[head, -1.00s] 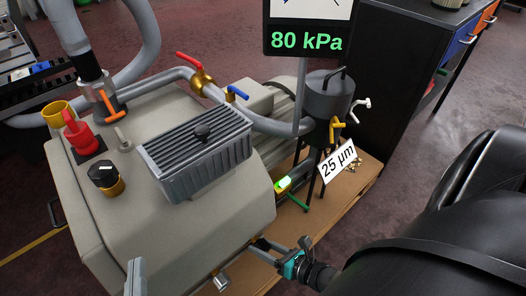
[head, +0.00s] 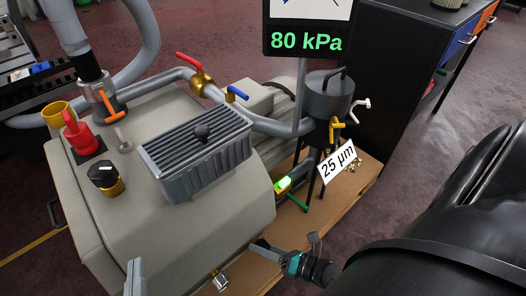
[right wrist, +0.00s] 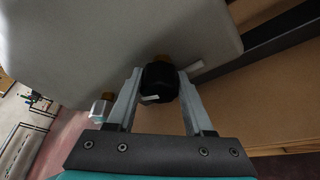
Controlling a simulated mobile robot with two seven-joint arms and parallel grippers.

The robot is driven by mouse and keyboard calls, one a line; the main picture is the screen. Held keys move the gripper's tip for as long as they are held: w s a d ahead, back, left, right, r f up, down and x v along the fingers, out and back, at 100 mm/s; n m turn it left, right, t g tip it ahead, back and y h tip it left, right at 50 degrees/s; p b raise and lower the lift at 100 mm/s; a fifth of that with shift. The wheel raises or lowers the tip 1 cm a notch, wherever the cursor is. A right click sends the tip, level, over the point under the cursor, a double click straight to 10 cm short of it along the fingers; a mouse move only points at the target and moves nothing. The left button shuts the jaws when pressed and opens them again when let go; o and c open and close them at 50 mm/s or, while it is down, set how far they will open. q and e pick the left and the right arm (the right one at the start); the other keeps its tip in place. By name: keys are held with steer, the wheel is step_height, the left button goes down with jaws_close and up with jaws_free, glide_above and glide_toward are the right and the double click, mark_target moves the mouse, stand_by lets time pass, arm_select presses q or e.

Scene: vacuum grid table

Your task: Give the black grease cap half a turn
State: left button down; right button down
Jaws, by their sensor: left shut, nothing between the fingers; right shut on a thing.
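The black grease cap (right wrist: 158,83) sits on a brass fitting at the side of the beige machine housing in the right wrist view. It carries a pale mark at its lower edge. My right gripper (right wrist: 157,92) is shut on it, one finger on each side. In the head view my right gripper (head: 264,247) reaches the housing's lower right edge, and the cap cannot be made out there. My left gripper (head: 135,276) shows only as a grey tip at the bottom edge; it is shut and empty, far left of the cap.
A brass drain fitting with a clear end (right wrist: 101,108) is left of the cap; it also shows at the housing's base (head: 221,281). A green-handled valve (head: 297,201) and a sight glass (head: 283,184) are above my right gripper. A cardboard-coloured base (head: 345,195) lies below.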

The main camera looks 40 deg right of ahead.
steer(key=shift+a+f+m+y, duration=0.1)
steer(key=shift+a+m+y, duration=0.1)
steer(key=shift+m+y, duration=0.1)
stand_by(0.6)
steer(key=shift+c, duration=1.5)
jaws_free()
steer(key=shift+d, duration=0.1)
arm_select(q)
steer(key=shift+w+a+f+m+g+y+p, duration=0.15)
steer(key=shift+w+a+f+g+y+p, duration=0.2)
steer(key=shift+g, duration=0.3)
steer(key=shift+w+a+f+m+g+y+p, duration=0.15)
steer(key=shift+a+f+g+p, duration=0.2)
steer(key=shift+f+g, duration=0.25)
arm_select(e)
steer(key=v, duration=1.5)
steer(key=shift+s, duration=0.2)
arm_select(q)
steer(key=shift+r, duration=0.1)
arm_select(e)
steer(key=shift+d, duration=0.1)
